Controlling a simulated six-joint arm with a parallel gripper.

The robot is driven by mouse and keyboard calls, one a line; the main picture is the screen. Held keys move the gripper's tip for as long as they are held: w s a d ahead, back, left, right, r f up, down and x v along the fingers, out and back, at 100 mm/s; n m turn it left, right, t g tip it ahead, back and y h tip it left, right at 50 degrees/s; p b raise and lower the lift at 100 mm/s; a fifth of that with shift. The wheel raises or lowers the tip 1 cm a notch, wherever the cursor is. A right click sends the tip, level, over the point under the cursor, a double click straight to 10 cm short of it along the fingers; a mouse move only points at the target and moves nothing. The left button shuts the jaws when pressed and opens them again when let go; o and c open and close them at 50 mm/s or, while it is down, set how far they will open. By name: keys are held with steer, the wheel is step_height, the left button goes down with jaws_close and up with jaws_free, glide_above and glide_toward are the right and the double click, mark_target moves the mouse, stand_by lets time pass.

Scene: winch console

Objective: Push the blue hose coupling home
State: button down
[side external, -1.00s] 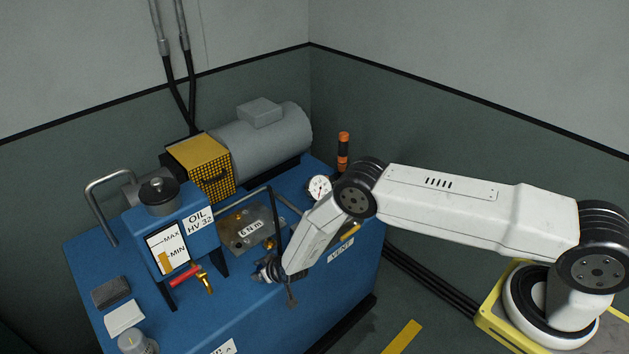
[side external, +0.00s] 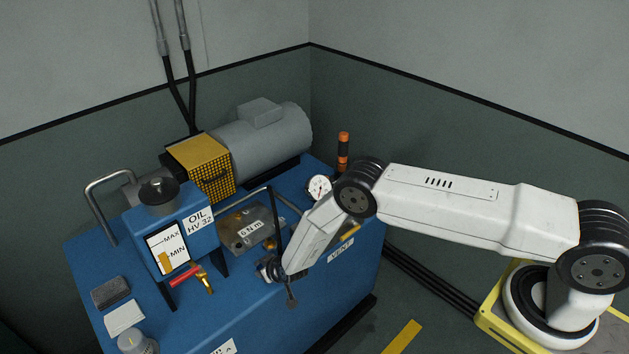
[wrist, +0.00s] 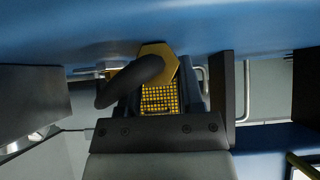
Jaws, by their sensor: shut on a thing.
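My gripper (side external: 268,269) is low at the front edge of the blue cabinet, partly hidden by my wrist. In the wrist view my gripper (wrist: 170,72) shows a dark palm with screws and a dark right finger. A black, curved hose-like piece (wrist: 130,82) covers the left finger. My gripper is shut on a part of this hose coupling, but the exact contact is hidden. I cannot pick out blue on the coupling or tell how far in it sits.
The blue cabinet (side external: 245,320) carries an oil tank (side external: 196,240) with a red-handled tap (side external: 185,276) left of my gripper. A metal block (side external: 240,232), a gauge (side external: 319,187), a yellow mesh guard (side external: 203,165) and a grey motor (side external: 265,140) stand behind.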

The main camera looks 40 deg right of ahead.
steer(key=shift+r, duration=0.15)
steer(key=shift+r, duration=0.65)
steer(key=s+d+f+v, duration=0.1)
steer(key=d+v, duration=0.1)
steer(key=v, duration=1.5)
steer(key=shift+s+d+r, duration=0.2)
steer(key=shift+s+d, duration=0.1)
steer(key=shift+s, duration=0.1)
steer(key=d+r, duration=0.5)
steer(key=r, duration=0.7)
steer(key=d+r, duration=0.5)
steer(key=r, duration=0.6)
steer(key=shift+d+r, duration=0.2)
steer(key=shift+r, duration=0.2)
